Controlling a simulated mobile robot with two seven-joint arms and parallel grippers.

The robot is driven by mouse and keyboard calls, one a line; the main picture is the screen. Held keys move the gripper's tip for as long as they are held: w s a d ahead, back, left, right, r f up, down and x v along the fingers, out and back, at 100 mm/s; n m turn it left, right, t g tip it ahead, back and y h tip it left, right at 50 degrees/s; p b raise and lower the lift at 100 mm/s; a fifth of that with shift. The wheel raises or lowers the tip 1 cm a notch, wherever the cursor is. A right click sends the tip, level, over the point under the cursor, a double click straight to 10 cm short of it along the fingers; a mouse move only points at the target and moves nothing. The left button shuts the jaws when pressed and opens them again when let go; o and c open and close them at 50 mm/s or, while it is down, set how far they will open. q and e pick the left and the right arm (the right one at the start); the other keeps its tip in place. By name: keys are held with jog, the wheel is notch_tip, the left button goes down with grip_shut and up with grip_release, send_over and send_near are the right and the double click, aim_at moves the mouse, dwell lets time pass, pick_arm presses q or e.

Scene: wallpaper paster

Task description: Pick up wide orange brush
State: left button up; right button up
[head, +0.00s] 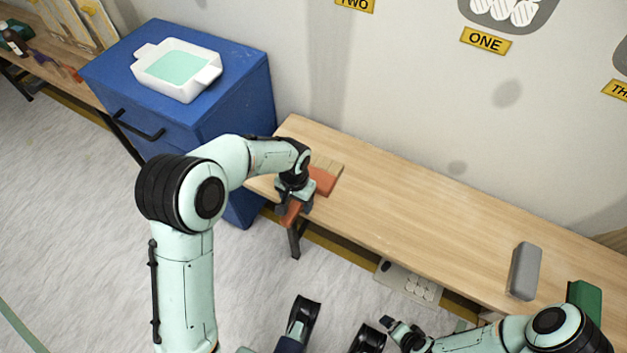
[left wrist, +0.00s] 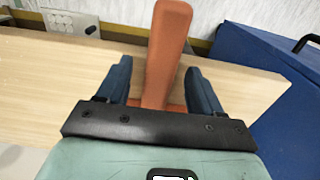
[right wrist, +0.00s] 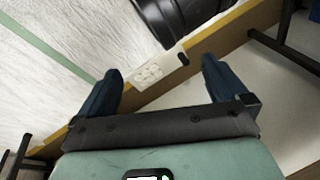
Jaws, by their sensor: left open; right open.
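The wide orange brush (head: 322,180) lies at the left end of the wooden table, its pale bristles toward the wall. Its orange handle (head: 291,213) points toward the front edge. My left gripper (head: 294,201) is over the brush, partly hiding it. In the left wrist view the brush handle (left wrist: 166,55) stands between the two open fingers (left wrist: 162,82), with gaps on both sides. My right gripper (right wrist: 163,88) is open and empty, with floor and a wall edge beyond its fingers.
A blue cabinet (head: 240,85) with a white tray (head: 165,88) of light green liquid stands left of the table (head: 420,200). A grey block (head: 524,270) and a green object (head: 586,299) are at the table's right. The table's middle is clear.

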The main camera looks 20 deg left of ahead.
pick_arm(q)
jog(key=shift+r, duration=0.1)
jog(key=c, duration=1.1)
jog(key=shift+c, duration=0.2)
jog(key=shift+r, duration=0.1)
pick_arm(e)
jog(key=shift+r, duration=0.1)
pick_arm(q)
notch_tip(320, 180, up, 20)
jog(key=p, duration=0.5)
pick_arm(e)
jog(key=s+a+r+g+y, duration=0.1)
jog(key=s+a+r+g, duration=0.1)
jog(key=s+a+r, duration=0.2)
jog(key=s+r, duration=0.2)
jog(key=s, duration=0.2)
jog(key=shift+n+g, duration=0.3)
